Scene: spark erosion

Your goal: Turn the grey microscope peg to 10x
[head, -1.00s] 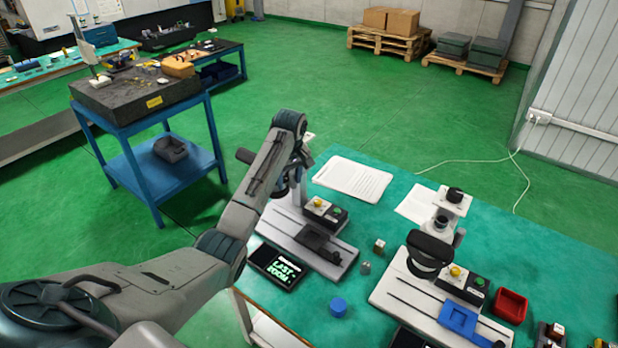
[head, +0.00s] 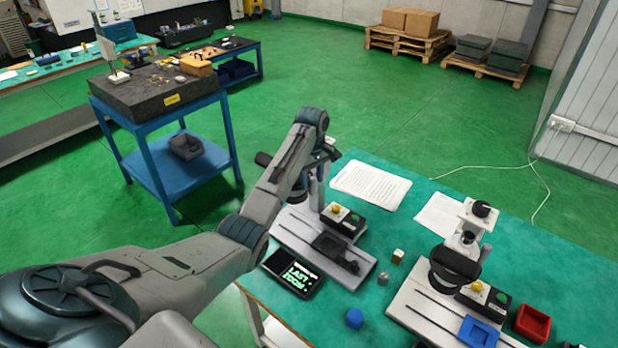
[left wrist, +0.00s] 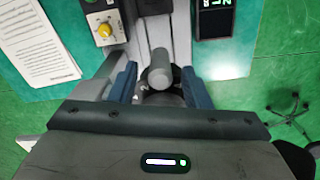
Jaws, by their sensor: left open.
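The microscope with the grey stage (head: 330,243) stands at the left end of the green table, its upper part mostly hidden behind my left arm. In the left wrist view a grey peg (left wrist: 159,58) stands between the two blue fingers of my left gripper (left wrist: 159,76). The fingers are open, with a gap visible on both sides of the peg. In the head view my wrist covers the peg and fingers. A dark display (head: 294,274) in front of the microscope shows green text that looks like "LAST ZOOM"; I cannot read a value. My right gripper is not in view.
A second microscope with a blue stage (head: 479,331) stands to the right, beside a red tray (head: 533,323). Paper sheets (head: 371,186) lie behind. A blue cart (head: 165,165) stands at the left.

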